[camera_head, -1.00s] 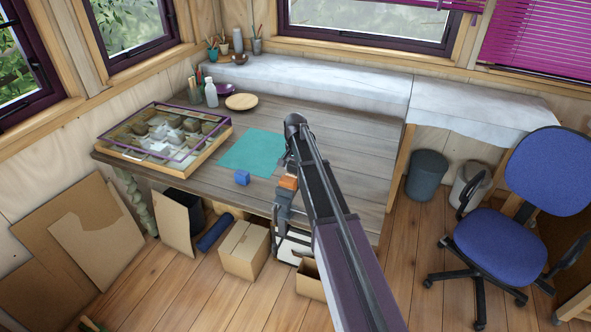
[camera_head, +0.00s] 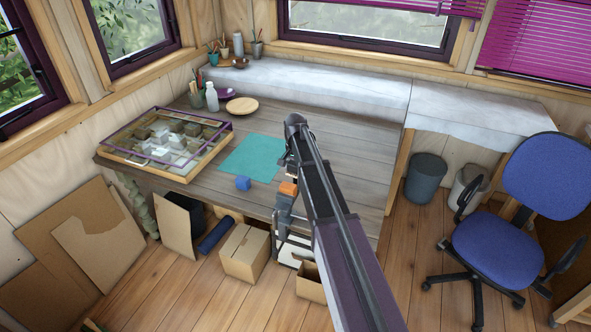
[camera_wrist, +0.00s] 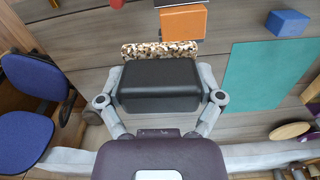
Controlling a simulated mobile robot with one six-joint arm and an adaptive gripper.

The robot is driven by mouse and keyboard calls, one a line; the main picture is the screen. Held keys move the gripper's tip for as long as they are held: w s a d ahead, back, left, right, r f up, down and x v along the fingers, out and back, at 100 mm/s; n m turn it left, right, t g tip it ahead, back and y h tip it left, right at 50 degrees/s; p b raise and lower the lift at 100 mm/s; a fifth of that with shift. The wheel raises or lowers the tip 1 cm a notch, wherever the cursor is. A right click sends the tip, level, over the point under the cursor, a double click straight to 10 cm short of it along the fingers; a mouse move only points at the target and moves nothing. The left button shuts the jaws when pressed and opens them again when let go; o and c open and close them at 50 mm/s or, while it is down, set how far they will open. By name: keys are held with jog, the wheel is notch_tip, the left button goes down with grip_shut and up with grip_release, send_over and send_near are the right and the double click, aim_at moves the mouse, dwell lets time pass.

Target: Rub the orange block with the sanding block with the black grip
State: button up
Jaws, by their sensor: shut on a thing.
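The sanding block's black grip (camera_wrist: 158,88) is between the two fingers of my gripper (camera_wrist: 160,80) in the wrist view. Its speckled brown-and-white pad (camera_wrist: 160,50) shows beyond the grip. The orange block (camera_wrist: 184,22) lies just past the pad in that view, its near edge close to the pad's edge; I cannot tell whether they touch. In the head view the orange block (camera_head: 288,188) sits near the table's front edge, beside my arm. My arm hides most of the gripper and sanding block there.
A blue block (camera_head: 243,183) lies left of the orange one, near the teal mat (camera_head: 253,158). A framed display case (camera_head: 165,145) is at the table's left. A wooden plate (camera_head: 242,105) and bottle (camera_head: 212,97) stand behind. A blue chair (camera_head: 500,240) is at right.

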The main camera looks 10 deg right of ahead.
jog(key=shift+r+p, duration=0.9)
jog(key=shift+r, duration=0.25)
jog(key=shift+f, duration=0.1)
